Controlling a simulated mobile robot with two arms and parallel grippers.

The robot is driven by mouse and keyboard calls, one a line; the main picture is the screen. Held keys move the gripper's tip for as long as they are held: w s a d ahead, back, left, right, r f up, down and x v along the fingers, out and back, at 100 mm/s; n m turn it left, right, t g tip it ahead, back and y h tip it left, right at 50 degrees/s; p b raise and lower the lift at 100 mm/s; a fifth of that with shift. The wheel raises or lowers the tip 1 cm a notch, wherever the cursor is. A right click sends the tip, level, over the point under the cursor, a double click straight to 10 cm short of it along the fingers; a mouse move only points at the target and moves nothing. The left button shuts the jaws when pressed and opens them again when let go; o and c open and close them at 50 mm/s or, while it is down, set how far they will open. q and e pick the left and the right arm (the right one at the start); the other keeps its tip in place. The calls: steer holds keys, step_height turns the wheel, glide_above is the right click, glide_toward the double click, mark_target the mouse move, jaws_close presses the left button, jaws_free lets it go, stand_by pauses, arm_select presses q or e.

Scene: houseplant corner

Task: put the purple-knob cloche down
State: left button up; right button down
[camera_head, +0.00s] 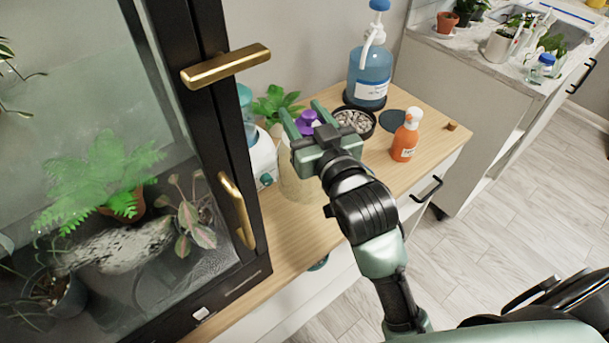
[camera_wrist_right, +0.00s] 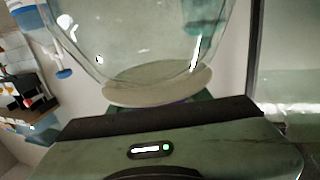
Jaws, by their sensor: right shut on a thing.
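The purple-knob cloche is a clear glass dome (camera_head: 296,180) with a purple knob (camera_head: 307,120). My right gripper (camera_head: 304,114) is shut on the knob, its green fingers on either side. The glass hangs below the gripper, over the front part of the wooden cabinet top (camera_head: 290,228). The gripper hides part of the dome, and I cannot tell whether its rim touches the wood. In the right wrist view the dome (camera_wrist_right: 150,40) fills the upper middle, with a pale collar (camera_wrist_right: 160,90) near the fingers. My left gripper is not in view.
A white and teal device (camera_head: 262,157) and a leafy plant (camera_head: 274,103) stand close behind-left. A pebble tray (camera_head: 355,121), blue pump bottle (camera_head: 369,75), dark disc (camera_head: 393,120) and orange bottle (camera_head: 406,137) stand right. A dark glass cabinet (camera_head: 235,135) borders the left.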

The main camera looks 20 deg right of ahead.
mark_target(321, 198)
step_height(321, 198, down, 13)
steer(key=b, duration=0.1)
steer(key=shift+f, duration=0.15)
stand_by(0.4)
steer(key=c, duration=1.1)
jaws_free()
steer(key=shift+f+b, duration=0.3)
steer(key=shift+f, duration=0.05)
steer(key=o, duration=0.4)
steer(key=shift+o, duration=0.2)
steer(key=shift+s+r, duration=0.1)
steer(key=shift+r, duration=0.1)
steer(key=s, duration=0.3)
steer(key=s+b, duration=0.1)
steer(key=s, duration=0.6)
steer(key=shift+s+d, duration=0.3)
steer(key=shift+s, duration=0.7)
